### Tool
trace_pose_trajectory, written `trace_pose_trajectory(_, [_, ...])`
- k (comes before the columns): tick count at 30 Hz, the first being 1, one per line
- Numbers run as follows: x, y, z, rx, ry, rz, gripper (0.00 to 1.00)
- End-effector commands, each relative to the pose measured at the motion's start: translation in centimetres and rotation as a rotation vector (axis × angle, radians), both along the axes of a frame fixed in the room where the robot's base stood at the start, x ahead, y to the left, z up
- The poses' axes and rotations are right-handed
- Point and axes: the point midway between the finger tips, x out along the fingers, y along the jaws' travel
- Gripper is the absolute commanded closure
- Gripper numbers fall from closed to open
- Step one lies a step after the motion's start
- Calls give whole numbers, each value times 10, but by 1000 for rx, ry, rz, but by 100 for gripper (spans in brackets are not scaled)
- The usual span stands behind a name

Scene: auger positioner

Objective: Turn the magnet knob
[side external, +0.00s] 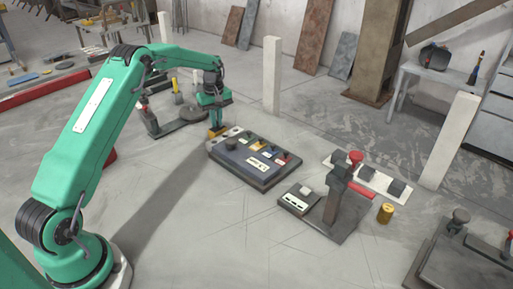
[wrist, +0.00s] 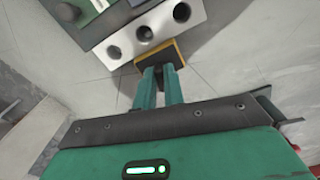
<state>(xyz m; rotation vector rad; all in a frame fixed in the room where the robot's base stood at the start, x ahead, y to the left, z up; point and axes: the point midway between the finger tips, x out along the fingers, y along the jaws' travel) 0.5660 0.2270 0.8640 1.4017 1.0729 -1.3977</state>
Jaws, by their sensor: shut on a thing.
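My gripper (side external: 216,122) reaches down at the far left corner of a dark control panel (side external: 240,174). In the wrist view its two green fingers (wrist: 160,70) are close together, shut on a dark block with a yellow edge (wrist: 181,50). The block shows as a small yellow piece (side external: 215,132) in the side view. It sits right beside a pale strip with three dark round holes (wrist: 176,16). I cannot tell whether this block is the magnet knob, and the fingers hide part of it.
The panel carries several small coloured controls (side external: 264,149). To its right are a stand with a red arm (side external: 357,189) and a yellow cylinder (side external: 386,213). A white post (side external: 271,75) stands behind. The floor in front of the panel is clear.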

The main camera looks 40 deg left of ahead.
Motion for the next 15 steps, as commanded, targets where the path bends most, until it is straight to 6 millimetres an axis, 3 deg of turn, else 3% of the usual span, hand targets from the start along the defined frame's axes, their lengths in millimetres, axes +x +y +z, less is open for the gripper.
trace_pose_trajectory(15, [-2,-2,-6,-4,11,78,100])
